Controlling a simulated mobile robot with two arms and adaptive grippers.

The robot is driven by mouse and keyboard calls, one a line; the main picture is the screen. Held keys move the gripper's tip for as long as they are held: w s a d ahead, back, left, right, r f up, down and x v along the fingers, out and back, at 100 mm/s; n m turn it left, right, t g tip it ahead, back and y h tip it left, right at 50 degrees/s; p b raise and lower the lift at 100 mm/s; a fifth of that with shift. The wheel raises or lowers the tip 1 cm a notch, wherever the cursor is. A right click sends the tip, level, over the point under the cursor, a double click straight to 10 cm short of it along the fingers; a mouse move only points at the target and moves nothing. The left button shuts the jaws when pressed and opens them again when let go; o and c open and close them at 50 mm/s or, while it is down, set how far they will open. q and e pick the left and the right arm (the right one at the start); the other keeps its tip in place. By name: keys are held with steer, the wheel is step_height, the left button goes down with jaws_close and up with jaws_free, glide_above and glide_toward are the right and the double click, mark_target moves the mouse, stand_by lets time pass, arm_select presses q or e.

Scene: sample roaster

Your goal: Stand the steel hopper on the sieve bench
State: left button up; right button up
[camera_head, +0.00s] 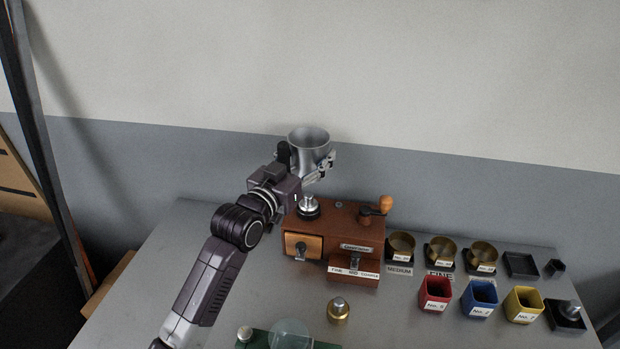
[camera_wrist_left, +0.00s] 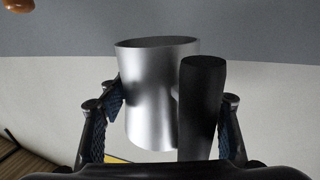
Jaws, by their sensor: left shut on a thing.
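The steel hopper (camera_head: 309,143) is a grey metal cup, open at the top and roughly upright. My left gripper (camera_head: 307,165) is shut on it and holds it in the air above the wooden grinder (camera_head: 345,225). In the left wrist view the hopper (camera_wrist_left: 150,95) sits between the two fingers (camera_wrist_left: 170,118), with a black rounded grip (camera_wrist_left: 203,95) beside it. Part of its lower body is hidden by the gripper in the head view. A grey bench (camera_head: 190,240) carries the grinder and brass sieves (camera_head: 440,250). My right gripper is not in view.
A shiny metal piece (camera_head: 308,207) sits on the grinder's top left, near its crank (camera_head: 375,206). Red (camera_head: 434,293), blue (camera_head: 479,297) and yellow (camera_head: 523,303) cups stand at the right. A brass weight-like piece (camera_head: 338,310) stands in front. The bench's left part is clear.

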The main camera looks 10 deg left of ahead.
mark_target(310, 128)
arm_select(q)
step_height(310, 128, up, 6)
steer(key=shift+r, duration=0.25)
steer(key=s+a+f+n+y, duration=0.1)
steer(key=s+f, duration=0.4)
steer(key=s, duration=0.6)
steer(key=s+a+f+n+y, duration=0.1)
steer(key=s+f, duration=0.4)
steer(key=s, duration=0.5)
steer(key=s+a+f+n+y, duration=0.1)
steer(key=s+a+f+y, duration=0.2)
steer(key=s, duration=0.8)
step_height(310, 128, down, 2)
steer(key=shift+s+a+f+n+t+y, duration=0.15)
steer(key=shift+s+a+n+t+y, duration=0.15)
steer(key=shift+a+t, duration=0.15)
steer(key=shift+w, duration=0.1)
